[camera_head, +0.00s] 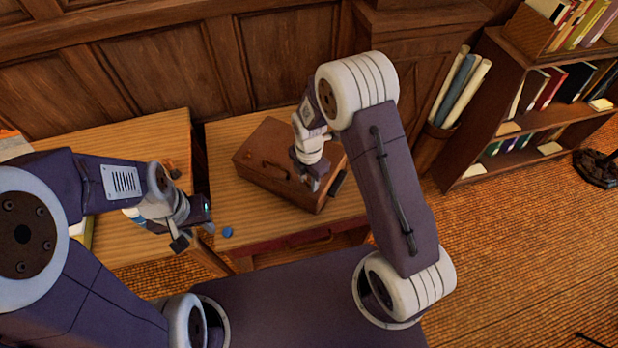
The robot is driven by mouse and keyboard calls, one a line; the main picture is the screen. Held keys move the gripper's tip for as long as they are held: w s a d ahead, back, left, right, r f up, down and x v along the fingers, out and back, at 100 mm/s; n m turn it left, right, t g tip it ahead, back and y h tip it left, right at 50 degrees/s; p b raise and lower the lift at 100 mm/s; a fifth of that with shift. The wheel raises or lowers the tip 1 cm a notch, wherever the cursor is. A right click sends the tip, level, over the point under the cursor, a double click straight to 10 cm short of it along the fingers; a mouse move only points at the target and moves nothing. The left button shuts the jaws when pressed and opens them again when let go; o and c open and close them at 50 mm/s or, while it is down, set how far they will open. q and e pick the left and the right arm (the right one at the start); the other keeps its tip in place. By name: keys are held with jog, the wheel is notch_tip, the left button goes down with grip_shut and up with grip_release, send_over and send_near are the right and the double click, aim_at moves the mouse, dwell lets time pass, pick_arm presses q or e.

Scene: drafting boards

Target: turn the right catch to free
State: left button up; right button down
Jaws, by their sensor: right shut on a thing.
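A brown case (262,160) lies closed on the wooden desk, with a handle (272,168) on its facing side. My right gripper (313,183) is down at the right end of the case and is shut on the right catch there. The catch itself is hidden by the gripper, so its turn angle cannot be seen. My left gripper (196,234) is apart from the case, over the gap between the two desk tops; its jaw opening is unclear.
A small blue round thing (227,232) lies near the desk's front edge by my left gripper. A second desk top (150,130) stands at left. A bookshelf (490,150) and a bin of rolled papers (433,135) stand at right. The desk front (300,222) is mostly clear.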

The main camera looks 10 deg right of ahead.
jog(key=m+p, duration=0.1)
jog(key=m, duration=0.2)
jog(key=shift+r+m, duration=0.1)
jog(key=shift+m, duration=0.3)
jog(key=m, duration=0.3)
jog(key=shift+m+p, duration=0.3)
jog(key=shift+p, duration=0.05)
jog(key=m, duration=0.3)
jog(key=shift+m+p, duration=0.3)
jog(key=shift+m, duration=1.8)
jog(key=c, duration=1)
grip_release()
jog(key=shift+o, duration=0.2)
